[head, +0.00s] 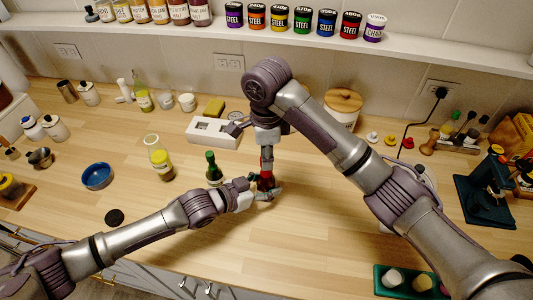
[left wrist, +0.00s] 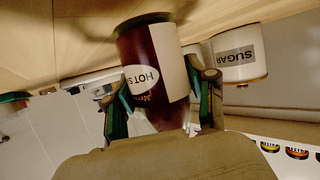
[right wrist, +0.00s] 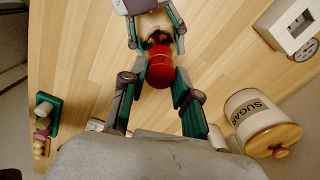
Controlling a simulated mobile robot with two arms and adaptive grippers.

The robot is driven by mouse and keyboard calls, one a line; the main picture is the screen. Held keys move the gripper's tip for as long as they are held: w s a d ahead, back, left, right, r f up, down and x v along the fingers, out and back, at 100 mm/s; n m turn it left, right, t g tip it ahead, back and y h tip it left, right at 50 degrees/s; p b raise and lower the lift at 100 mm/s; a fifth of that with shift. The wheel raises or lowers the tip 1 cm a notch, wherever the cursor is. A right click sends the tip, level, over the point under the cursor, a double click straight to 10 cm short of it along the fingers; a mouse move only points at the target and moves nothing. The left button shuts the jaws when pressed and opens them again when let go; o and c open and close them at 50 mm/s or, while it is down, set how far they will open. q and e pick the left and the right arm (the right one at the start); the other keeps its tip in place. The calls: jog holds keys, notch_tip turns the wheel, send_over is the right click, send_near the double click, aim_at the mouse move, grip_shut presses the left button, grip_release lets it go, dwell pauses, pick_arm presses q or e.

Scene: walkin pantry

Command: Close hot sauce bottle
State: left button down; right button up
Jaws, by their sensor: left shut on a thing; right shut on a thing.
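The hot sauce bottle (left wrist: 150,75), dark red with a white label, stands in my left gripper (head: 265,188), which is shut around its body just above the counter. The left fingers (left wrist: 163,95) sit on both sides of it in the left wrist view. My right gripper (head: 267,158) points straight down from above and is shut on the red cap (right wrist: 160,66) over the bottle's top. The cap is between the right fingers (right wrist: 158,80) in the right wrist view. The cap hides the bottle's neck, so I cannot tell whether it is fully seated.
A green bottle (head: 213,168) stands close left of my grippers, with an oil bottle (head: 159,160) farther left. A white scale-like box (head: 212,131) and the sugar canister (right wrist: 255,112) stand behind. A dark round disc (head: 114,217) lies at the front left.

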jog(key=m, duration=0.3)
jog(key=o, duration=0.7)
jog(key=shift+c, duration=0.2)
jog(key=shift+r, duration=2.25)
jog(key=shift+c, duration=0.4)
